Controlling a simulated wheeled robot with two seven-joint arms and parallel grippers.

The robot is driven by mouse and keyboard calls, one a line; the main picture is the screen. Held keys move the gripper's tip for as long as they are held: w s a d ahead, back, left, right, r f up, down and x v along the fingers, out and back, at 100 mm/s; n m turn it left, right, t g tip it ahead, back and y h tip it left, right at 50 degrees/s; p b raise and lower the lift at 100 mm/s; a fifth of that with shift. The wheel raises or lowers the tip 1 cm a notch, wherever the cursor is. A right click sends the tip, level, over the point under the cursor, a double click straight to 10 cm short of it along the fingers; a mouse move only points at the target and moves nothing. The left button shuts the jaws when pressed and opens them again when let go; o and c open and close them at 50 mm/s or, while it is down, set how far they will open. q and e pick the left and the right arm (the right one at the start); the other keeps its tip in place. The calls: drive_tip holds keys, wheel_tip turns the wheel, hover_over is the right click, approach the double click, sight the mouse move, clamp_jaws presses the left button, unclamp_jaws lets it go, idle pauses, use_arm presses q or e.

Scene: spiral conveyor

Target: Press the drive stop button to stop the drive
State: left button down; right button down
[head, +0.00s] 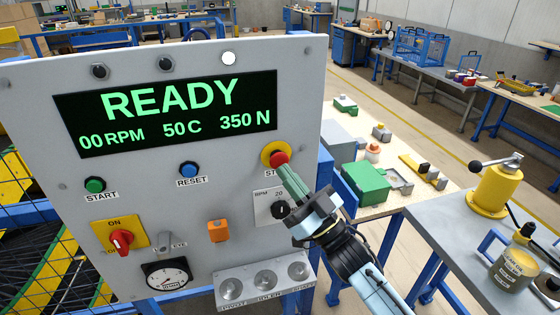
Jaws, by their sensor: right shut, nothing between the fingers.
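The grey control panel (220,185) fills the left half of the head view. Its red stop button (279,158) sits on a yellow ring at the panel's right side, above a label partly hidden by my gripper. My right gripper (284,168) is shut and empty, with its fingertips at the lower edge of the red button. They seem to touch it, but I cannot tell whether the button is pushed in. The display (168,112) reads READY, 00 RPM, 50 C and 350 N. My left gripper is not in view.
The panel also has a green START button (95,185), a blue RESET button (188,169), a red rotary switch (121,240) and a black RPM knob (280,210). A grey bench with a yellow device (493,190) stands at the right. Workbenches line the back.

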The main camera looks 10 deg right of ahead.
drive_tip(key=s+p, duration=0.2)
drive_tip(key=s, duration=0.3)
drive_tip(key=shift+d, duration=0.1)
idle(0.7)
